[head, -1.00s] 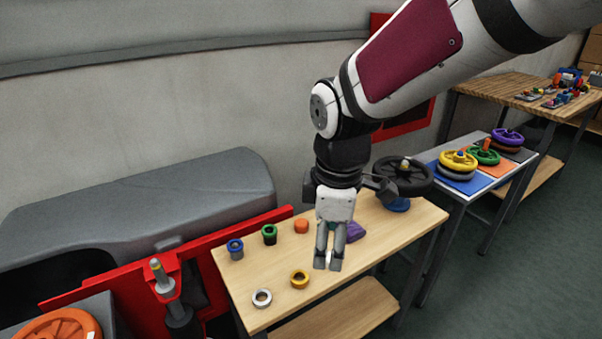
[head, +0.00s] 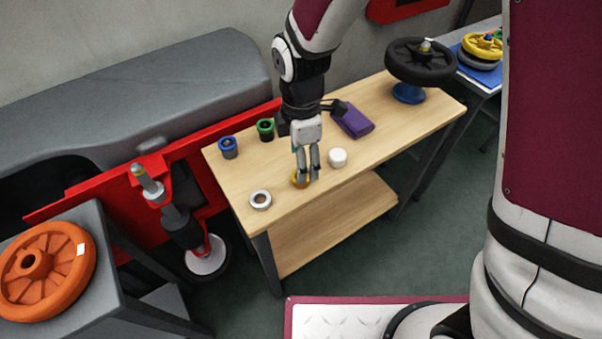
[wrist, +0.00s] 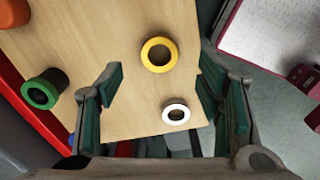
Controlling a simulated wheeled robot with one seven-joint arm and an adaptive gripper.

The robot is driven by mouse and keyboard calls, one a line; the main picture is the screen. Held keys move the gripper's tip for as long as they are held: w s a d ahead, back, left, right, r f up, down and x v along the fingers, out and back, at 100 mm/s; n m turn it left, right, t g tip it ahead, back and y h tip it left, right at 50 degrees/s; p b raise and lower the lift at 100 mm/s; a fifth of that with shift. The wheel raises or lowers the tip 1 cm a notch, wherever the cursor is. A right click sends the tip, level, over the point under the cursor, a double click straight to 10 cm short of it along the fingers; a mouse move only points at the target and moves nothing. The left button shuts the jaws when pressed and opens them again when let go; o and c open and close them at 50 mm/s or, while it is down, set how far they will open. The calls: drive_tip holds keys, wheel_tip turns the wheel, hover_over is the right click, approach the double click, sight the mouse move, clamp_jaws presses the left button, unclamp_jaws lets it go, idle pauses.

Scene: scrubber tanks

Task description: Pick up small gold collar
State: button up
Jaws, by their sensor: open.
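The small gold collar (head: 294,182) lies flat on the wooden table near its front edge, partly hidden behind my fingers in the head view. In the wrist view the gold collar (wrist: 146,58) shows whole, as a yellow ring with a dark hole. My gripper (head: 307,181) points down over it, fingers apart and empty. In the wrist view the collar is roughly centred between the fingers of my gripper (wrist: 162,85) and a little beyond the tips. I see no contact; the exact height gap cannot be told.
A white collar (head: 252,201) lies close by on the left. A blue collar (head: 228,152), a green collar (head: 265,134), a white cylinder (head: 338,160) and a purple block (head: 355,122) stand around. A black wheel (head: 420,72) sits at the far right. An orange piece (wrist: 14,12) shows at the wrist view's corner.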

sight(293, 175)
drive_tip(key=shift+a+f+b, duration=0.15)
drive_tip(key=shift+f+b, duration=0.05)
drive_tip(key=shift+f, duration=1.15)
drive_tip(key=shift+a+f+b, duration=0.1)
drive_tip(key=shift+f+b, duration=0.1)
drive_tip(key=shift+f, duration=1.15)
drive_tip(key=c, duration=1.3)
